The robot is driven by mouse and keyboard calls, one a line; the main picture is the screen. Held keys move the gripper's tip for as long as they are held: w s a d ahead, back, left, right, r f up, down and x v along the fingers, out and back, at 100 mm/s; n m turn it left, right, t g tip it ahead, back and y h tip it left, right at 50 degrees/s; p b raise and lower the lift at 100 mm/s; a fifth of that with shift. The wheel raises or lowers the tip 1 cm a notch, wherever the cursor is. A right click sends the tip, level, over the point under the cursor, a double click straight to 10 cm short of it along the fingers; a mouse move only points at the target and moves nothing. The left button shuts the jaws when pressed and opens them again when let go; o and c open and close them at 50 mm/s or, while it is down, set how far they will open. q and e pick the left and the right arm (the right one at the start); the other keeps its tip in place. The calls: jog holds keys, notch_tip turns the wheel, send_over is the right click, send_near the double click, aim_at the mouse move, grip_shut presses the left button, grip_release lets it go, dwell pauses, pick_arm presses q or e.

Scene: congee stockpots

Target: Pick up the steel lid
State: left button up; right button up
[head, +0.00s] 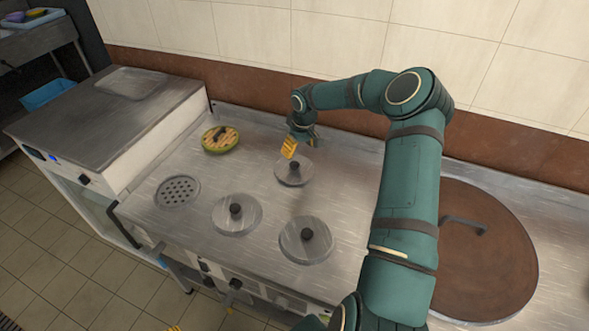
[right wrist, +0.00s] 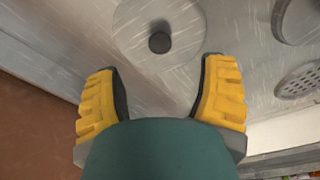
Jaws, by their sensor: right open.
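Three round steel lids with dark knobs lie on the steel counter. The far lid (head: 284,176) is closest to my right gripper (head: 289,148), whose yellow fingers are just above and behind it in the head view. In the right wrist view, my right gripper (right wrist: 160,65) is open and empty, and the lid (right wrist: 185,22) with its dark knob lies beyond the fingertips, apart from them. The other lids are the left one (head: 226,224) and the front one (head: 294,249). A small yellow piece at the bottom edge of the head view seems to be my left gripper (head: 175,328), mostly cut off.
A yellow-green round item (head: 220,147) with a dark handle sits at the back left. A perforated drain plate (head: 177,192) is left of the lids. A large brown lid (head: 500,265) is at right, behind my right arm. The tiled wall bounds the back.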

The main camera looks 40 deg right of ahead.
aim_at(295, 164)
jog(key=f, duration=0.4)
jog(key=shift+w+f+b, duration=0.15)
jog(key=shift+w+b, duration=0.15)
jog(key=shift+w, duration=0.1)
jog(key=shift+w+d+f+b, duration=0.1)
jog(key=shift+w+f+b, duration=0.15)
jog(key=shift+f, duration=0.6)
jog(key=shift+w+a+f+b, duration=0.15)
jog(key=shift+w+f, duration=0.1)
jog(key=shift+f, duration=0.55)
jog(key=shift+w+d+f+b, duration=0.15)
jog(key=shift+w+f+b, duration=0.1)
jog(key=shift+f, duration=0.6)
jog(key=shift+o, duration=0.2)
grip_shut()
